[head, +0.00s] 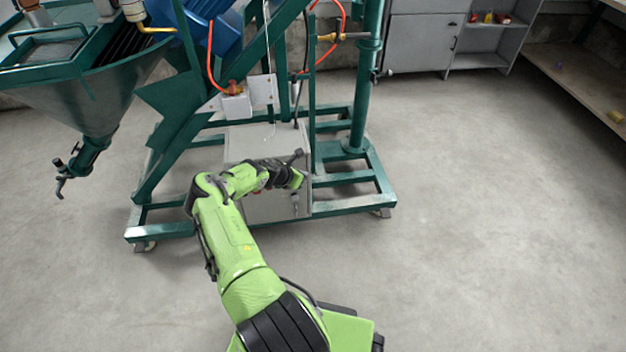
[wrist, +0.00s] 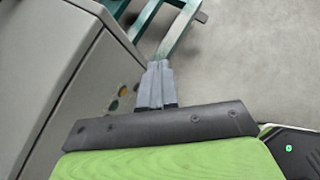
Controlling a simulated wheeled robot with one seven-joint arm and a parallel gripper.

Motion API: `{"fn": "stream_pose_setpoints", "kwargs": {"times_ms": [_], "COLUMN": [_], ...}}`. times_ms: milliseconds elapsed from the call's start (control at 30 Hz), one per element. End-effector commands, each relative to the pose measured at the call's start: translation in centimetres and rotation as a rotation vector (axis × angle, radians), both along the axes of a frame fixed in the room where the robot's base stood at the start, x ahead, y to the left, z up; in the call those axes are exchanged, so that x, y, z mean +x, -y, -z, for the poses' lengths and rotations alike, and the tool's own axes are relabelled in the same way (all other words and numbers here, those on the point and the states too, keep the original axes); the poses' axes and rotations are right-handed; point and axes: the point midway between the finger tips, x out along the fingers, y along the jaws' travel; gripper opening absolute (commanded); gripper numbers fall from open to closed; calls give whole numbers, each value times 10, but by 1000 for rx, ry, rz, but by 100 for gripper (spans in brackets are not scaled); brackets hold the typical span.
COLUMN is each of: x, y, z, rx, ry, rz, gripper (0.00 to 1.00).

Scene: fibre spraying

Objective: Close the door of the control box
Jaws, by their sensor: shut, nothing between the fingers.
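The grey control box (head: 247,142) sits low on the green machine frame, partly hidden behind my arm. In the wrist view its grey panel (wrist: 40,55) fills the left side, and a narrower face with small round coloured buttons (wrist: 120,92) lies beside my fingers. A seam runs along the edge between the two faces; I cannot tell how far the door stands from the box. My gripper (wrist: 158,64) is shut and empty, its fingertips close beside the button face. Whether they touch it is unclear. In the head view my gripper (head: 298,155) is at the box's right side.
The green frame's base rails (head: 350,185) run around the box, with a post (head: 367,80) at right. A hopper (head: 80,95) hangs at left. A grey cabinet (head: 420,42) and a shelf (head: 575,75) stand at the back. The floor at right is clear.

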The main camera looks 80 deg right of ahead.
Motion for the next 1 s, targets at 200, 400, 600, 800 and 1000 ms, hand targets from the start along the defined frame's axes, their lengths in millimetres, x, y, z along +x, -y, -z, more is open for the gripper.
{"fn": "stream_pose_setpoints", "kwargs": {"times_ms": [200,400,600,800,1000], "x": [-12,-25,-30,-30,-30], "y": [-25,-53,-65,-65,-65], "z": [-33,-60,-69,-68,-68], "rx": [-1,-1,-2,-2,-2], "ry": [-1,-2,-1,0,0], "rz": [4,4,3,2,2], "gripper": [0,0,0,0,0]}}
